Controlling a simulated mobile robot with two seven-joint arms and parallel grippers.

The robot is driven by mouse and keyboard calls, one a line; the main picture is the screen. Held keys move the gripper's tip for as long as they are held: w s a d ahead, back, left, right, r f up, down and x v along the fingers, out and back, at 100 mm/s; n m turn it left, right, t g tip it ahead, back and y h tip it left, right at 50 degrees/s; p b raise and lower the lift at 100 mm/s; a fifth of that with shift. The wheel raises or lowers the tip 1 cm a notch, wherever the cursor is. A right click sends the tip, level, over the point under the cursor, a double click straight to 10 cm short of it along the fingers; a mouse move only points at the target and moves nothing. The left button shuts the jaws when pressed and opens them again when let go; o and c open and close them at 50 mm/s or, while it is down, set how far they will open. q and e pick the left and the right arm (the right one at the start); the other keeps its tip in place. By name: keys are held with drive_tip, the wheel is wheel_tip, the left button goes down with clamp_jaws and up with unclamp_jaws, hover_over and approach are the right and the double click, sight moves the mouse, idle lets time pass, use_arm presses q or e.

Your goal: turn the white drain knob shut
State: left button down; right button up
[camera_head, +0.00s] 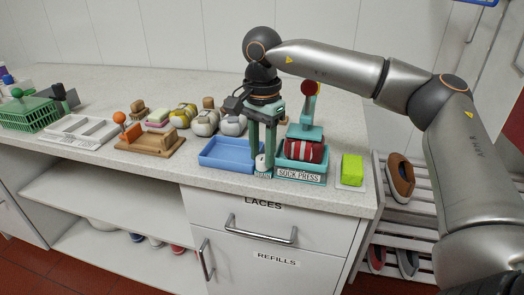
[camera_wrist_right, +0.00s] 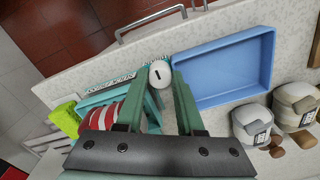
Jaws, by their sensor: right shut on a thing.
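The white drain knob (camera_head: 260,162) stands at the front of the counter, between the blue tray and the sock press. In the right wrist view the knob (camera_wrist_right: 160,70) is a white round cap with a short dark mark on it. My right gripper (camera_head: 264,166) points down over the knob from above. Its green fingers (camera_wrist_right: 161,78) are on either side of the knob and shut on it. The teal sock press (camera_head: 302,176) is just right of the knob and holds a red-and-white striped roll (camera_head: 305,150). My left gripper is not in view.
The blue tray (camera_head: 224,165) is empty, close to the left of my fingers. A lime-green block (camera_head: 352,169) sits right of the press. Several rolled bundles, a wooden block (camera_head: 150,142) and a green basket (camera_head: 28,116) stand farther left. The counter's front edge is near.

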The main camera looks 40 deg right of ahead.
clamp_jaws()
